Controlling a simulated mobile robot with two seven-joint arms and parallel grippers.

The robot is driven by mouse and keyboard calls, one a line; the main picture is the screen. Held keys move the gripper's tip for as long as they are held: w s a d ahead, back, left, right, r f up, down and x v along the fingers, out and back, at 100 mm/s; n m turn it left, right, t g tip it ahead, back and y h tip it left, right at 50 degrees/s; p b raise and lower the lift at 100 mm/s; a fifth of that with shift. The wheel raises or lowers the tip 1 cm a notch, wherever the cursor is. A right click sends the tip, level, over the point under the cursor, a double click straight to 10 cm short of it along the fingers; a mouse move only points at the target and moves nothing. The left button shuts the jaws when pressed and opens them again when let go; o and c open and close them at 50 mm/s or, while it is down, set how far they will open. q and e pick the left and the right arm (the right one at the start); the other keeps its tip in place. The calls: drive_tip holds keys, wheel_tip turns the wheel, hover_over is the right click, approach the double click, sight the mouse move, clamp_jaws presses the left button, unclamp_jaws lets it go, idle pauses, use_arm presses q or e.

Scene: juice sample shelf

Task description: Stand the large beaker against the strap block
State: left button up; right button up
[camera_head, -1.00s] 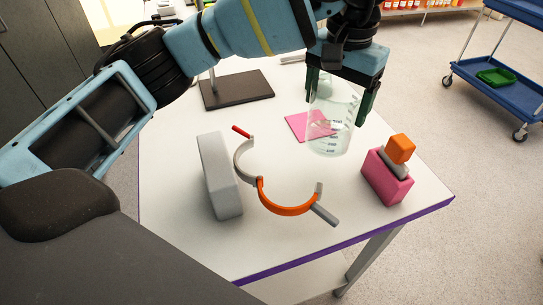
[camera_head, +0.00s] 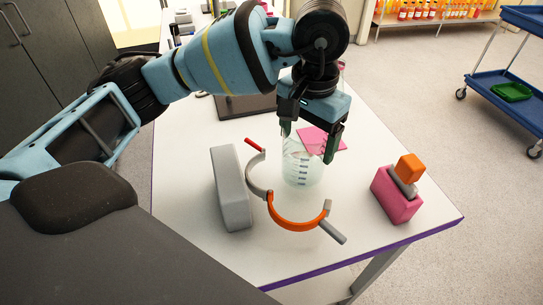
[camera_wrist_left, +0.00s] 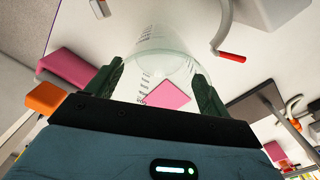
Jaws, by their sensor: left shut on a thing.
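The large clear beaker (camera_head: 302,172) with measuring marks is upright between the fingers of my left gripper (camera_head: 309,138), which is shut on its upper part. The wrist view also shows the beaker (camera_wrist_left: 160,50) between the two green fingers. The grey strap block (camera_head: 231,188) stands at the left of the table. Its open strap has a grey arc (camera_head: 257,176) with a red tip and an orange arc (camera_head: 295,224) with a grey end. The beaker is at the strap's open side, apart from the block. I cannot tell whether its base touches the table.
A pink block (camera_head: 396,196) with a grey piece and an orange cube (camera_head: 410,167) stands at the right. A flat pink square (camera_head: 325,139) lies behind the beaker. A dark plate (camera_head: 245,106) is at the back. The table's front right is clear.

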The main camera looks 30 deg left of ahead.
sight(289, 147)
use_arm(q)
drive_tip(key=shift+s+a+f, duration=0.4)
drive_tip(key=shift+s+a, duration=0.15)
drive_tip(key=shift+s, duration=0.05)
drive_tip(key=shift+s+a+f, duration=0.4)
drive_tip(key=shift+s+a, duration=0.1)
drive_tip(key=shift+s, duration=0.05)
drive_tip(key=shift+s+a+f+p, duration=0.6)
drive_tip(key=shift+s+a+f, duration=0.45)
drive_tip(key=shift+s+f, duration=0.15)
drive_tip(key=shift+f, duration=0.1)
drive_tip(key=shift+f, duration=0.15)
drive_tip(key=o, duration=1.1)
